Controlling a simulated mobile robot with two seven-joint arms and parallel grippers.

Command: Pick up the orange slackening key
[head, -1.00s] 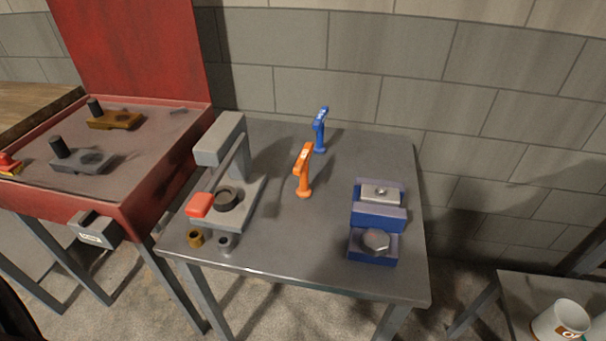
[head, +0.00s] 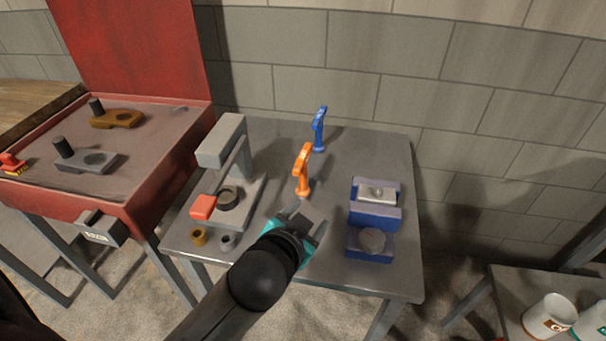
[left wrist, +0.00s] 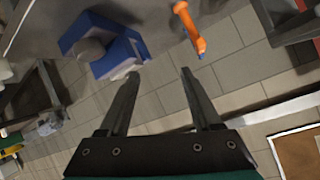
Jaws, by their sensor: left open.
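The orange slackening key (head: 303,172) stands upright on the grey table (head: 345,155), between the grey press and the blue vise. It also shows at the top of the left wrist view (left wrist: 189,28), beyond the fingertips. My left gripper (head: 307,214) is over the front part of the table, on the near side of the key and apart from it. In the left wrist view its two fingers (left wrist: 159,73) are spread with nothing between them. My right gripper is not in view.
A blue key (head: 319,130) stands behind the orange one. A grey press (head: 222,145) with a red handle end is to the left, with two small bushings (head: 199,236) in front. A blue vise (head: 375,215) is to the right. A red bench (head: 140,175) adjoins on the left.

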